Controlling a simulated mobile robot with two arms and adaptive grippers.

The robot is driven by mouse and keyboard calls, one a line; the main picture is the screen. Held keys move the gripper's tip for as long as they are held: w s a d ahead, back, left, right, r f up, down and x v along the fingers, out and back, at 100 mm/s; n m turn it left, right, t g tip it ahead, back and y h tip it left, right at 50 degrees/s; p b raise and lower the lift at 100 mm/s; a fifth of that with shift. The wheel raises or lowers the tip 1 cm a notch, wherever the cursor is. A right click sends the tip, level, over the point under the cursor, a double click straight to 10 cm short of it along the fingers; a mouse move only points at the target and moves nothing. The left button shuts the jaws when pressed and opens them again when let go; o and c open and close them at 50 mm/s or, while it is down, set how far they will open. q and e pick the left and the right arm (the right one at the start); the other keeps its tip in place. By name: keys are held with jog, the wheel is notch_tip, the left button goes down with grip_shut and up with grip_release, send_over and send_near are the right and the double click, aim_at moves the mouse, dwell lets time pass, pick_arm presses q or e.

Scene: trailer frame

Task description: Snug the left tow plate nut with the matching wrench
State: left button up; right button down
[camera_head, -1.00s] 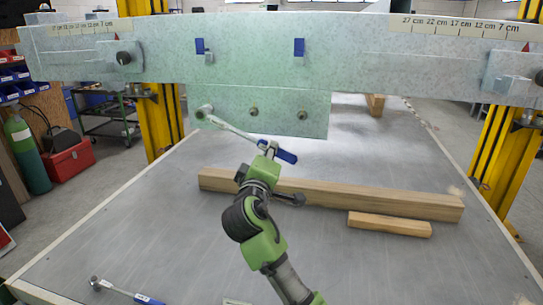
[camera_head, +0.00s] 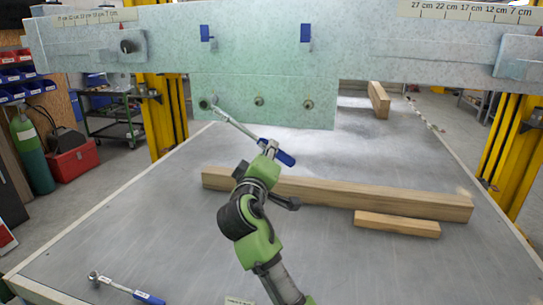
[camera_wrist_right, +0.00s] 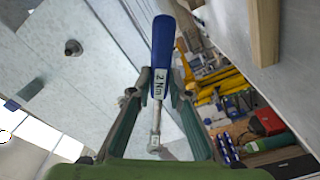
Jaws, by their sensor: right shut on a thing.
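My right gripper (camera_head: 268,150) is shut on a wrench with a blue handle (camera_head: 286,158); in the right wrist view the handle (camera_wrist_right: 162,45) is labelled 2 Nm. The steel shaft (camera_head: 236,124) slants up left to the left nut (camera_head: 204,103) on the pale green tow plate (camera_head: 285,85). The wrench head is at the nut's right edge; I cannot tell whether it is seated or apart. The middle nut (camera_head: 258,101) and right nut (camera_head: 308,104) are bare. A second blue-handled wrench (camera_head: 120,288) lies on the table at lower left. My left gripper is out of view.
A long wooden beam (camera_head: 350,195) and a shorter block (camera_head: 397,224) lie on the grey table (camera_head: 130,225) behind and right of my arm. The trailer crossbeam (camera_head: 400,45) spans the top. Yellow posts (camera_head: 162,115) stand at the sides.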

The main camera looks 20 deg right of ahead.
jog(key=shift+w+a+f+m+b, duration=0.15)
jog(key=shift+a+f+m+b, duration=0.1)
jog(key=shift+f+m+b, duration=0.25)
jog(key=shift+r, duration=0.2)
jog(key=a+f+b, duration=0.1)
jog(key=b, duration=0.1)
jog(key=w+f+m+b, duration=0.1)
jog(key=b, duration=0.2)
jog(key=shift+a+f+m, duration=0.25)
jog(key=shift+a+m, duration=0.05)
jog(key=shift+a, duration=0.1)
